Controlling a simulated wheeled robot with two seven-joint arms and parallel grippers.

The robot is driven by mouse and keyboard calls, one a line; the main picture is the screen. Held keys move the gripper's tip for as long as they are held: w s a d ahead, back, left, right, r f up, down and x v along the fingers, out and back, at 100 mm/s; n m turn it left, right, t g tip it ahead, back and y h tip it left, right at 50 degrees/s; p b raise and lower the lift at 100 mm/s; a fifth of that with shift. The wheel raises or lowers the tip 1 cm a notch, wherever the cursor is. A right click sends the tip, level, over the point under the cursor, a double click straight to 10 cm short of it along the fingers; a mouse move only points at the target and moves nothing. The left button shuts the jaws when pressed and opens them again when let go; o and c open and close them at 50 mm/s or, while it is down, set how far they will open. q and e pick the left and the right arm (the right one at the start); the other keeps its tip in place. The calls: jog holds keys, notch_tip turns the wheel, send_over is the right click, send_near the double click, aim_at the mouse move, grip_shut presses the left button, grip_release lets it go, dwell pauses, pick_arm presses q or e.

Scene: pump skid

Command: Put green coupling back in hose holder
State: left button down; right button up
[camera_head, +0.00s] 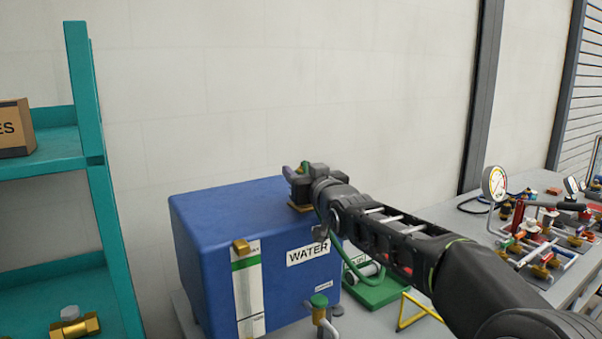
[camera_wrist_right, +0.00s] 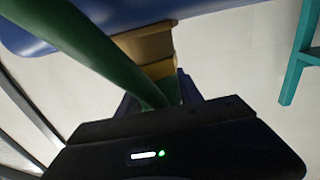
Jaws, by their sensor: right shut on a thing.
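My right gripper (camera_head: 296,172) is above the top right edge of the blue water tank (camera_head: 205,225). It is shut on the green coupling, of which a small green bit (camera_head: 304,167) shows between the fingers. The green hose (camera_head: 340,252) hangs from it down the tank's front; in the right wrist view the hose (camera_wrist_right: 85,45) runs into the jaws. A tan bracket (camera_head: 299,208), which looks like the hose holder, sits at the tank edge under the gripper; it also shows in the wrist view (camera_wrist_right: 148,48). Whether coupling and bracket touch is hidden. My left gripper is out of view.
A teal shelf (camera_head: 104,205) with a box (camera_head: 14,128) and brass fittings (camera_head: 75,326) stands at left. A green-handled tap (camera_head: 319,302), a green base (camera_head: 380,292) and a yellow triangular frame (camera_head: 412,314) are by the tank. Gauges and valves crowd the right bench.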

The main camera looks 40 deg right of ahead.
jog(key=c, duration=0.4)
jog(key=shift+r, duration=0.15)
jog(key=shift+r+p, duration=1.25)
jog(key=shift+r, duration=0.9)
